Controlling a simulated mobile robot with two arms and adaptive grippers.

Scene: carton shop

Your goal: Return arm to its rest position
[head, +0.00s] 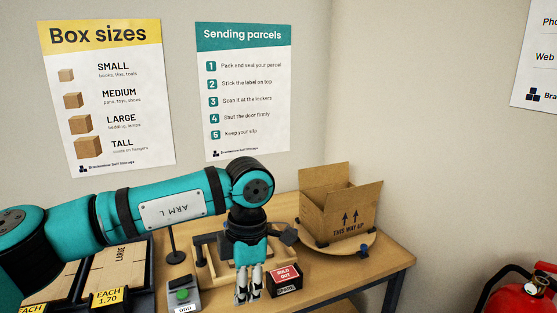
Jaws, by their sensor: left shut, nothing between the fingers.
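My left arm, teal and marked ARM L, reaches in from the left over a wooden table (390,250). My left gripper (242,300) points down over the table's front part, with its fingers close together and nothing between them. The fingertips are near the bottom edge of the picture. I cannot tell how high they are above the tabletop. My right gripper is not in view.
An open cardboard box (343,212) stands on a round wooden board (352,246) at the back right. A wooden frame (205,270) is partly behind my gripper. A small device with a green button (183,296) and flat carton bins (120,257) lie left. A red extinguisher (522,296) stands right.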

